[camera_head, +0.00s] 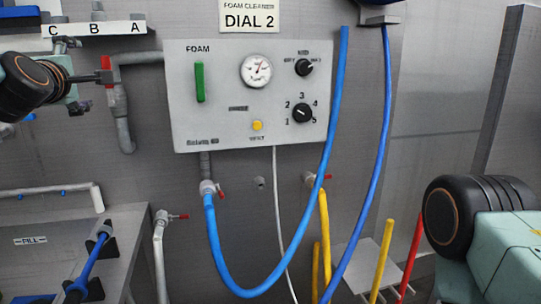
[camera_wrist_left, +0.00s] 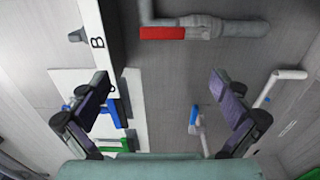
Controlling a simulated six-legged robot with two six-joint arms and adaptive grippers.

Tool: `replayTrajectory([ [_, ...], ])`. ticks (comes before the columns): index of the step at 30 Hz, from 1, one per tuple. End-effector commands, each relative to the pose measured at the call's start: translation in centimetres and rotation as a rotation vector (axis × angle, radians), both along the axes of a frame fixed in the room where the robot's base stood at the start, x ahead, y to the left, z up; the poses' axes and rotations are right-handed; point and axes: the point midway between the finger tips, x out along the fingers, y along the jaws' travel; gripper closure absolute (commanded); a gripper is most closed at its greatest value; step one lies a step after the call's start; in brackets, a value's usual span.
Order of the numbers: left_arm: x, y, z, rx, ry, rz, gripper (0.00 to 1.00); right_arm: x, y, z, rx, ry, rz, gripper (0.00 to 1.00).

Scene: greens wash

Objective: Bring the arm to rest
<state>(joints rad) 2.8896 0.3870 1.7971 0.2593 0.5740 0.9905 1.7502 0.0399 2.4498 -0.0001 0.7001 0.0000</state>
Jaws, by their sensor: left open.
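My left gripper (camera_head: 75,75) is at the upper left of the head view, below the rack lettered C, B, A and close to a red-handled valve (camera_head: 106,70). In the left wrist view its two dark fingers stand wide apart, with nothing held between them (camera_wrist_left: 165,98). Part of my left arm (camera_head: 28,84) hides what lies behind it. My right arm (camera_head: 490,225) shows at the lower right, but its gripper is out of view.
A grey foam panel (camera_head: 225,105) has a green handle (camera_head: 199,82), a gauge (camera_head: 256,70) and a numbered dial (camera_head: 302,113). A blue hose (camera_head: 335,120) loops in front. The lettered rack (camera_head: 97,28) is close above my left gripper. A sink edge (camera_head: 130,245) is below.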

Motion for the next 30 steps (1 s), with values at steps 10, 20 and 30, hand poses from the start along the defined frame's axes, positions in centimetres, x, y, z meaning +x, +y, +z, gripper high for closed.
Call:
replayTrajectory([
  [10, 4.1, 1.1, -0.1, 0.003, 0.002, 0.002, 0.00, 0.0, 0.0, 0.0, 0.000, 0.000, 0.000, 0.60],
  [20, 7.9, 2.1, -0.2, 0.003, 0.004, 0.001, 0.00, 0.0, 0.0, 0.0, 0.000, 0.001, 0.000, 0.60],
  [30, 11.4, 2.9, -0.3, 0.003, 0.006, 0.000, 0.00, 0.0, 0.0, 0.0, 0.000, 0.000, 0.000, 0.60],
])
